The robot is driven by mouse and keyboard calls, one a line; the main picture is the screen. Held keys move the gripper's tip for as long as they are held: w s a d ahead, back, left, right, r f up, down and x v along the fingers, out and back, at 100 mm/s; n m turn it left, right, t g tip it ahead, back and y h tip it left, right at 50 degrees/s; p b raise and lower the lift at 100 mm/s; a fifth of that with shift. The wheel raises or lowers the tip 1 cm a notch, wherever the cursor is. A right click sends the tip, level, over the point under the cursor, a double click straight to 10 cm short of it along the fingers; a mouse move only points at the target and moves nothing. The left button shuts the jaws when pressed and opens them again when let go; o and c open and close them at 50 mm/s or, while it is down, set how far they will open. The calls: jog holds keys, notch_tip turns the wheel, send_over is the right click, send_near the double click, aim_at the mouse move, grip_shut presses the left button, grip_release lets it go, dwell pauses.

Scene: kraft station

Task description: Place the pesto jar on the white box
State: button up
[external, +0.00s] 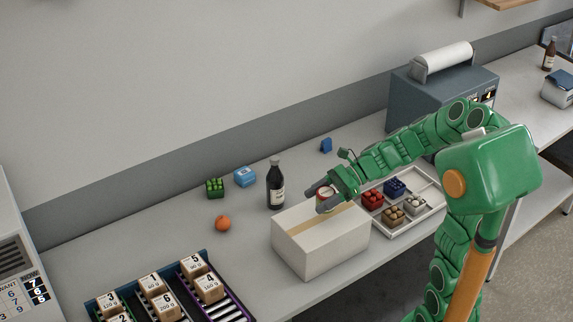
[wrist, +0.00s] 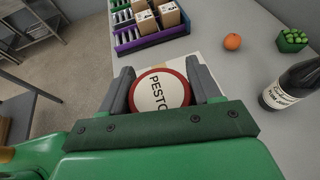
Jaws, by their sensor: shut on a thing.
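The pesto jar (wrist: 159,92) shows in the wrist view as a round lid with a red rim and the word PESTO. My gripper (wrist: 163,88) is shut on it, with one grey finger on each side. In the external view my gripper (external: 326,200) holds the jar (external: 324,191) over the far top edge of the white box (external: 318,240). The box has a tan tape strip along its top and stands near the table's front edge. The fingers hide much of the jar, and I cannot tell whether its base touches the box.
A dark bottle (external: 275,185) stands just behind the box. A compartment tray (external: 432,208) with coloured items lies to its right. Racks of numbered boxes (external: 160,290) stand at the front left.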

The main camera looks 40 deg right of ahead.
jog(key=shift+w+a+f, duration=0.15)
jog(key=shift+w+f, duration=0.3)
jog(key=shift+f, duration=1.65)
jog(key=shift+f, duration=0.1)
jog(key=o, duration=1.2)
